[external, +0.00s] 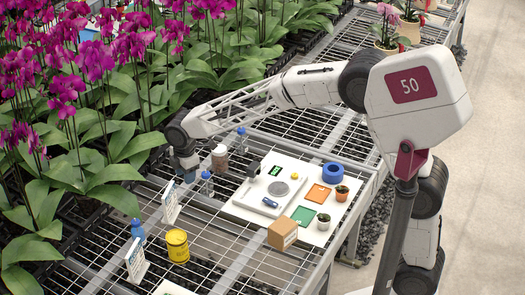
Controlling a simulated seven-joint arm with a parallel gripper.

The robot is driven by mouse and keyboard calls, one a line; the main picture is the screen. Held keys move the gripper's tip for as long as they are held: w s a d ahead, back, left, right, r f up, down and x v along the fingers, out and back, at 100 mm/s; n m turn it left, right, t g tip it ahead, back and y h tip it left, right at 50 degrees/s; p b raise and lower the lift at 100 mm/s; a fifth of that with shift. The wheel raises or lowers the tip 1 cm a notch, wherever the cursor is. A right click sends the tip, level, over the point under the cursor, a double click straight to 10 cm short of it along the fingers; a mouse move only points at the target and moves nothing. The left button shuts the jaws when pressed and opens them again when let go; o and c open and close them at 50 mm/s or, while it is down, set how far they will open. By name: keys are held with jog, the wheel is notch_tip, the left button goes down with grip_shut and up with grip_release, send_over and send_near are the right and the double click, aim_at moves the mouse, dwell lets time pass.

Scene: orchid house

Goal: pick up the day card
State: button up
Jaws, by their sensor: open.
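Two white upright cards with print stand on the wire bench: one (171,204) just below my gripper, the other (136,261) nearer the front left. The print is too small to tell which is the day card. My gripper (187,176) hangs at the end of my arm, open and pointing down, above and slightly right of the farther card in the picture. I see nothing held in it. I cannot tell how far its fingertips are from that card.
Beside the gripper stand small bottles (207,184). A white board (240,207) carries a scale, coloured cards and small pots. A yellow tin (177,246), a blue bottle (138,231) and a cardboard box (282,233) stand nearby. Orchids (110,160) crowd the left.

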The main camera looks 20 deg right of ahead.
jog(key=s+a+f+n, duration=0.2)
jog(key=a+f, duration=0.1)
jog(key=a, duration=0.3)
jog(key=s+a+f+n, duration=0.1)
jog(key=s+a+f, duration=0.15)
jog(key=a, duration=0.25)
jog(key=n, duration=0.4)
send_over(132, 248)
notch_tip(132, 248, down, 7)
jog(key=shift+s+r, duration=0.1)
jog(key=shift+r, duration=0.05)
jog(key=shift+f, duration=1.3)
jog(key=shift+f, duration=0.1)
jog(key=shift+f, duration=2.5)
jog(key=shift+d, duration=0.1)
jog(key=shift+c, duration=0.3)
grip_shut()
